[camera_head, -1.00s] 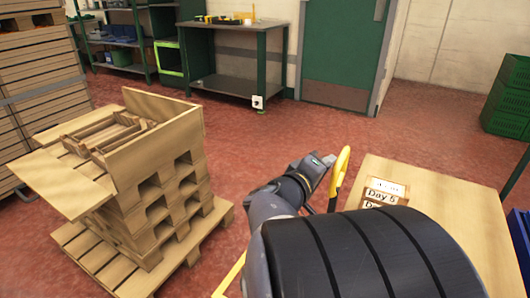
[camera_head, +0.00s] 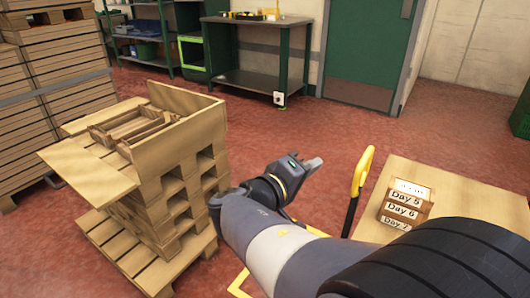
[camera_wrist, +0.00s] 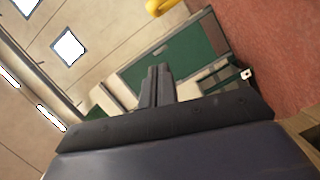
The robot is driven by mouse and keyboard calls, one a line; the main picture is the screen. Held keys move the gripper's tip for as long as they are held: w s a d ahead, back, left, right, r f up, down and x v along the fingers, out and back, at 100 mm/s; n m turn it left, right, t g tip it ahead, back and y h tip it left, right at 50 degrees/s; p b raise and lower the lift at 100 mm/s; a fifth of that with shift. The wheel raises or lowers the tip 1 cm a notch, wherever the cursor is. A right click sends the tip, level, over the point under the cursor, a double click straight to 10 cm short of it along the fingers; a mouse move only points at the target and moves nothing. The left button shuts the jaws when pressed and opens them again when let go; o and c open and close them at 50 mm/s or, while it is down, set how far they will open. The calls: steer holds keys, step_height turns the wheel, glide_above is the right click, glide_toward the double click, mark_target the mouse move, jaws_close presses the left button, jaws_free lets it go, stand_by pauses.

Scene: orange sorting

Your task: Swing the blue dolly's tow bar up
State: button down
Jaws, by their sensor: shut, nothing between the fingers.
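A tow bar (camera_head: 352,205) with a yellow loop handle (camera_head: 362,172) on a dark shaft stands nearly upright in the head view, beside the wooden table. Its lower end is hidden behind my arm, and I cannot make out the blue dolly's body. My gripper (camera_head: 317,163) is to the left of the handle, with a gap between them. Its fingers are shut and empty. The wrist view shows the closed fingers (camera_wrist: 157,82) and part of the yellow handle (camera_wrist: 162,5) at the top edge, apart from them.
A pallet stack (camera_head: 185,190) with a wooden crate stands to the left. The wooden table (camera_head: 450,185) on the right bears Day-labelled blocks (camera_head: 405,205). A green workbench (camera_head: 260,80) and green door (camera_head: 370,50) are at the back. Red floor (camera_head: 300,130) between is clear.

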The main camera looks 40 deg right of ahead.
steer(key=shift+a+r, duration=0.1)
steer(key=shift+a, duration=0.7)
steer(key=shift+d, duration=0.1)
steer(key=s+d+f+b, duration=0.1)
steer(key=d, duration=0.9)
steer(key=shift+d, duration=0.15)
steer(key=shift+f, duration=0.15)
stand_by(0.4)
